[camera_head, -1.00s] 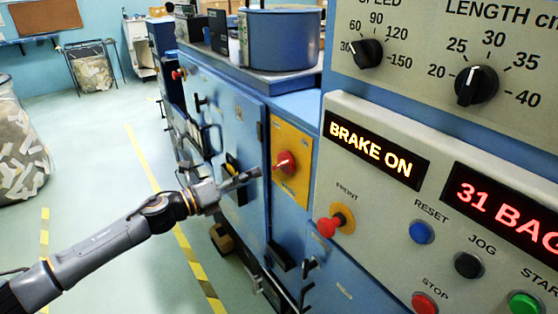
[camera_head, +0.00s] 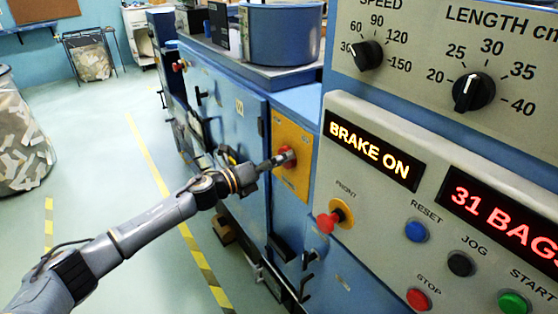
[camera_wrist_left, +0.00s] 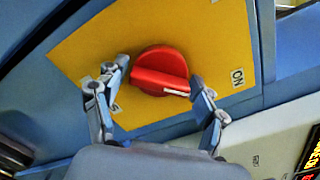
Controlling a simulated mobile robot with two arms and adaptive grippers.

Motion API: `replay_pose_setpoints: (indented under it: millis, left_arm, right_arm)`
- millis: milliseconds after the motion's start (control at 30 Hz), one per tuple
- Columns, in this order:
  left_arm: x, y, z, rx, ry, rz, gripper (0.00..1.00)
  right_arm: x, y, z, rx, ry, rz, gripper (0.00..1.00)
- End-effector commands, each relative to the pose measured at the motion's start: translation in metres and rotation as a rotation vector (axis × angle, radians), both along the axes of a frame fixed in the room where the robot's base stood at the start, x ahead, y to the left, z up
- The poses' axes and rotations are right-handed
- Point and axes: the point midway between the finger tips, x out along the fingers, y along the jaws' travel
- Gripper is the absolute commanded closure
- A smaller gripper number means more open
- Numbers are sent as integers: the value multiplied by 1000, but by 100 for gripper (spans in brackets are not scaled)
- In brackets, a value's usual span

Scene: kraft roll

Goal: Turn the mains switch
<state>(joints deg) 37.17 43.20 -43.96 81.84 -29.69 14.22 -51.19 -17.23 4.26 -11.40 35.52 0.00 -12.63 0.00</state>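The mains switch is a red rotary knob (camera_head: 288,156) on a yellow plate (camera_head: 297,187) on the blue cabinet. In the left wrist view the red knob (camera_wrist_left: 160,68) carries a white mark at its right end, towards the "ON" label (camera_wrist_left: 237,77) on the yellow plate (camera_wrist_left: 215,30). My left gripper (camera_head: 277,160) is at the knob. In the left wrist view my left gripper (camera_wrist_left: 159,72) is open, with one finger on each side of the knob. I cannot tell whether either fingertip touches it. My right gripper is not in view.
The control panel (camera_head: 390,225) juts out to the right, with a red front button (camera_head: 328,222) and a lit "BRAKE ON" display (camera_head: 372,148). A blue drum (camera_head: 283,38) stands on the cabinet. The floor to the left is open, with a bin of scraps (camera_head: 20,150).

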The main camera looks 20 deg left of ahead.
Motion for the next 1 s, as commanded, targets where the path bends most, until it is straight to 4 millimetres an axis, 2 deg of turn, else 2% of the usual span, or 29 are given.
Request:
replay_pose_setpoints:
  millis: [33,133,167,567,1000]
  left_arm:
    - [0,0,0,0,0,0,48]
    - [0,0,0,0,0,0,68]
    - [0,0,0,0,0,0,71]
    - [0,0,1,-56,43,1,72]
    - [0,0,3,-336,262,1,72]
  right_arm:
    - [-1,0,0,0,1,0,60]
    - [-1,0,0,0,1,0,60]
    - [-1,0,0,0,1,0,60]
    - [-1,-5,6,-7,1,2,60]
    - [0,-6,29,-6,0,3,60]
